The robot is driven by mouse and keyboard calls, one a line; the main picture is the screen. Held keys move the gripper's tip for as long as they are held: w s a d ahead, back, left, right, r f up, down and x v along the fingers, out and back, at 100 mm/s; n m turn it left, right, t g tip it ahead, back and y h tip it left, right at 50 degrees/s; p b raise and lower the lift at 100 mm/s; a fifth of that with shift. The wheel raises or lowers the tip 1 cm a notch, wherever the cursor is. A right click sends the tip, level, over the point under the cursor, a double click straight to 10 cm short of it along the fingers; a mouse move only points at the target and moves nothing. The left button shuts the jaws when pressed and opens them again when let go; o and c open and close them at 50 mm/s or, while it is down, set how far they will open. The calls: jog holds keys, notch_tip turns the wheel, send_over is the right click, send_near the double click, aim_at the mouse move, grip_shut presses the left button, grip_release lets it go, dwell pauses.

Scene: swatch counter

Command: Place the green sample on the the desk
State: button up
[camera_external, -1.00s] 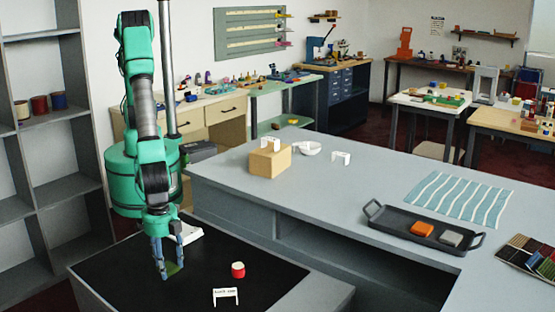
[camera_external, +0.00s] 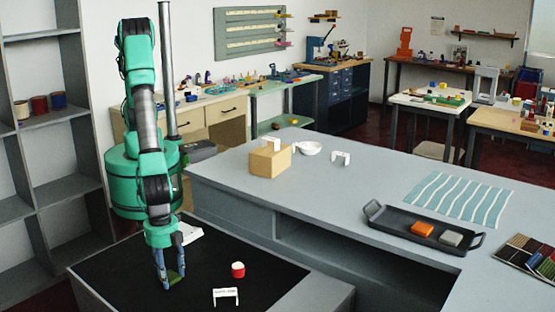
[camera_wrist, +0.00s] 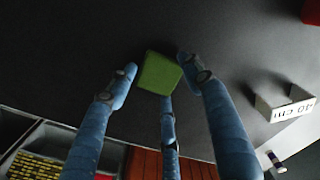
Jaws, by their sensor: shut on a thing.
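The green sample (camera_external: 176,277) is a small flat block at my gripper's fingertips, over the low black-topped desk (camera_external: 115,262). My gripper (camera_external: 170,278) points down and its blue fingers are shut on the sample. In the wrist view the green sample (camera_wrist: 158,73) shows as a tilted square among the blue fingers of my gripper (camera_wrist: 160,82), above the dark surface. I cannot tell whether the sample touches the desk top.
A red-and-white cylinder (camera_external: 238,269) and a small white sign stand (camera_external: 225,297) are to the right of my gripper. The grey counter (camera_external: 330,205) carries a dark tray (camera_external: 380,217) with an orange and a grey block. The desk's left part is bare.

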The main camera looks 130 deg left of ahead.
aim_at(169, 277)
jog(key=shift+f, duration=0.1)
jog(key=o, duration=0.8)
notch_tip(169, 277, up, 12)
jog(key=shift+r+p, duration=0.15)
jog(key=shift+p, duration=1.05)
